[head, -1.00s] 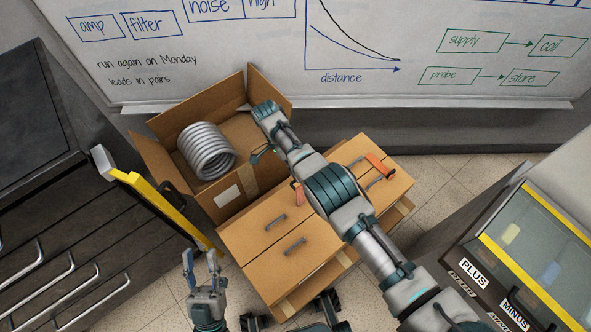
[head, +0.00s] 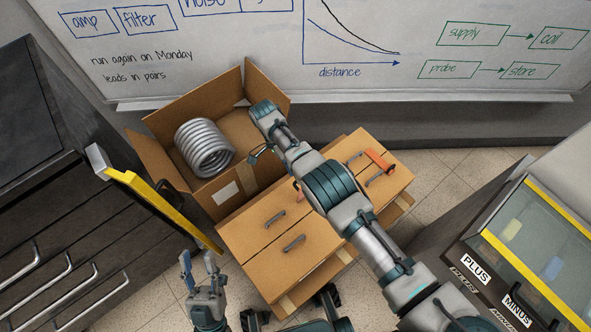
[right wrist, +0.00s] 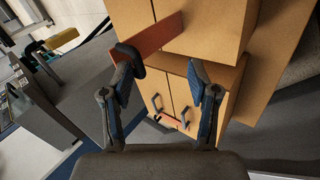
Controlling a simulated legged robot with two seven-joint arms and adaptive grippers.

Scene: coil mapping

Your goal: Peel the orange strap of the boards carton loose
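My left gripper (head: 199,260) is open and empty at the lower left. Which piece is the boards carton is unclear.
An open cardboard carton (head: 228,187) holds a silver coil (head: 205,148). A yellow bar (head: 165,205) leans beside it, near dark drawers (head: 80,235) at left. A case marked PLUS and MINUS (head: 540,250) stands at right. A whiteboard (head: 250,60) spans the back.

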